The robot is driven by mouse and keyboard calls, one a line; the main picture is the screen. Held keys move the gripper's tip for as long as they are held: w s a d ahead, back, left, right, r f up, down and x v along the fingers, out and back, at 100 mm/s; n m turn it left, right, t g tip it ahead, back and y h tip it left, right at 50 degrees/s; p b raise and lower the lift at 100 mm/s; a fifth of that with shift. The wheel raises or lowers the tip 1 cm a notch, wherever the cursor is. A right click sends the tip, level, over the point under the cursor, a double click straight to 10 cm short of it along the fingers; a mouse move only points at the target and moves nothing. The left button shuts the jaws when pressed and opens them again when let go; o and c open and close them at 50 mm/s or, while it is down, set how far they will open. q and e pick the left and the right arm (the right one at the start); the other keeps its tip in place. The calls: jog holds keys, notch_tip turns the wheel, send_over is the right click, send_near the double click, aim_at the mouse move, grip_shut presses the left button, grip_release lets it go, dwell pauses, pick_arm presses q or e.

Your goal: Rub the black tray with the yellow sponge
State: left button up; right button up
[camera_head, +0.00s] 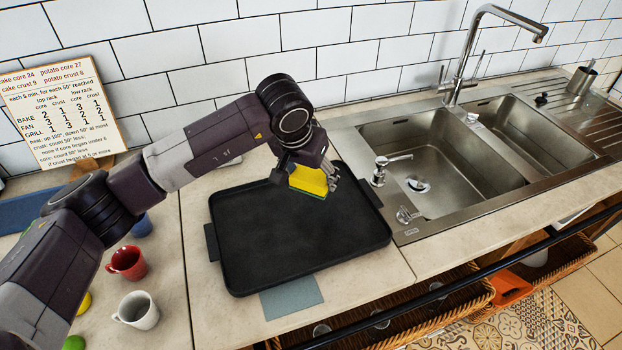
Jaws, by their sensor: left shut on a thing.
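The black tray (290,240) lies flat on the counter, left of the sink, with a handle at each side. My left gripper (328,178) is over the tray's far right part, shut on the yellow sponge (308,180). The sponge has a thin green underside and is partly hidden by the gripper. It is low over the tray's surface; I cannot tell if it touches. My right gripper is not in view.
A steel double sink (440,165) with a tall faucet (465,60) is at the right. A red mug (127,263) and a white mug (138,310) stand left of the tray. A grey-blue cloth (291,298) lies at its front edge. A recipe board (62,112) leans on the tiled wall.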

pick_arm(q)
jog(key=shift+s+r, duration=0.1)
jog(key=shift+r, duration=0.85)
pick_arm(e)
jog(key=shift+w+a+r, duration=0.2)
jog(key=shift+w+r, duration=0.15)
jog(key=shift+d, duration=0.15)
